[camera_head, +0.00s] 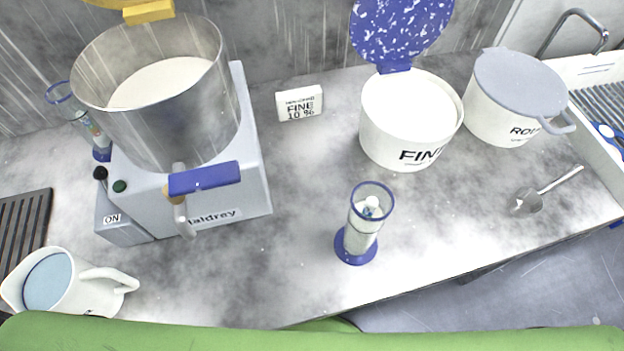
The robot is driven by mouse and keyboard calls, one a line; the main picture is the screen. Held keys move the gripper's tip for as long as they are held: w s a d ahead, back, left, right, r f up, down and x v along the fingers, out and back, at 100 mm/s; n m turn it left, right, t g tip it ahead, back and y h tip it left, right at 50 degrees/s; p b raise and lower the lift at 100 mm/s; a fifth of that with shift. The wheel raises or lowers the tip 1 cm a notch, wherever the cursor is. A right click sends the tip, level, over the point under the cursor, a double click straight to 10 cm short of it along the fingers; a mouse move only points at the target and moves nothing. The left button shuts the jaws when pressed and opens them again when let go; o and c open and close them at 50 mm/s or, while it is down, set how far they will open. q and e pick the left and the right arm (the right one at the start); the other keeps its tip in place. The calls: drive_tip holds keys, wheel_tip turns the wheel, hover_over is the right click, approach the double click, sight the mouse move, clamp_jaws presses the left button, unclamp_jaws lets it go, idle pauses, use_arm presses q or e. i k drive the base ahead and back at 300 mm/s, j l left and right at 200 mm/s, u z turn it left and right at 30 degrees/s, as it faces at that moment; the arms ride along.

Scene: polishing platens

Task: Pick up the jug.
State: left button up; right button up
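The white jug (88,294) stands on the grey marbled worktop at the lower left of the head view. Its open top shows a pale blue surface inside. Its handle points right, and its lower edge is cut off by a green band along the bottom of the picture. Neither of my grippers is in view, and nothing is seen touching the jug.
A grey machine (258,180) with a steel pot (190,125) stands behind the jug. A dark slatted rack (22,222) lies at the left edge. A blue-based cylinder (356,247), FINE tub (380,145), lidded pot (490,118) and spoon (530,200) are right. Worktop between jug and cylinder is clear.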

sight(51, 278)
drive_tip(key=k+j, duration=0.1)
drive_tip(key=j, duration=0.2)
drive_tip(key=k+j, duration=0.15)
drive_tip(key=u, duration=0.4)
drive_tip(key=j+u, duration=0.1)
drive_tip(key=u, duration=0.25)
drive_tip(key=j+u, duration=0.1)
drive_tip(key=u, duration=0.7)
